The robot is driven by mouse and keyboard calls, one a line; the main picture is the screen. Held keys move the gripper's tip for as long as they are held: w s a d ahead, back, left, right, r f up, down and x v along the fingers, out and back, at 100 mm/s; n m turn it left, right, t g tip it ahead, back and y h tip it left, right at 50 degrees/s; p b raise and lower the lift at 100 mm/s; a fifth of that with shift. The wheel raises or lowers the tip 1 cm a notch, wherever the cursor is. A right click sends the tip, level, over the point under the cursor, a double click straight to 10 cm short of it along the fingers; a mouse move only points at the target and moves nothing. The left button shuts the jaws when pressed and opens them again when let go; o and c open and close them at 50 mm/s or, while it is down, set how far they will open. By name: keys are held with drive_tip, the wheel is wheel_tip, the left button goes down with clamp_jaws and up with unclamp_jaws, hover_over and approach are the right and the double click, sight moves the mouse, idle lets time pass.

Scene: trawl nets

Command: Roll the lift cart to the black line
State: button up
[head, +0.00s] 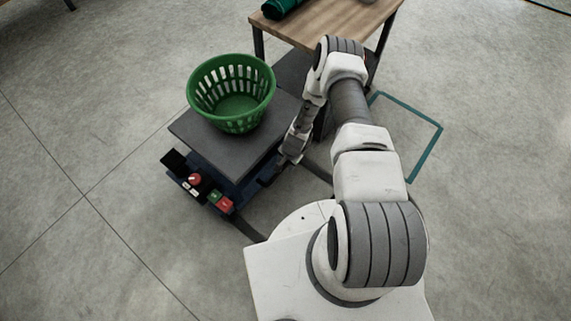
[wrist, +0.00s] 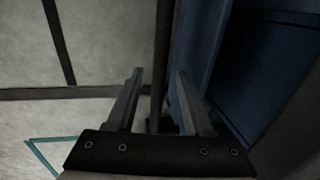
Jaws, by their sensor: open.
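The lift cart has a dark grey platform (head: 235,150), a blue base and a control box with red and green buttons. It stands left of my arm in the head view. In the wrist view its blue side (wrist: 195,45) fills the right. My gripper (head: 268,181) is low at the cart's near right side. In the wrist view my gripper (wrist: 160,75) is open, with a dark upright bar (wrist: 162,45) showing between its fingers; I cannot tell whether they touch it. A dark strip (head: 247,228) on the floor, perhaps the black line, is partly hidden by my body and the cart.
A green basket (head: 231,120) stands on the cart's platform. A wooden table (head: 345,22) with a dark green bundle (head: 280,8) on it is behind the cart. A teal outline (head: 425,152) marks the floor at right. The floor at left is clear.

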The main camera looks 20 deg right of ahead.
clamp_jaws()
idle(1.4)
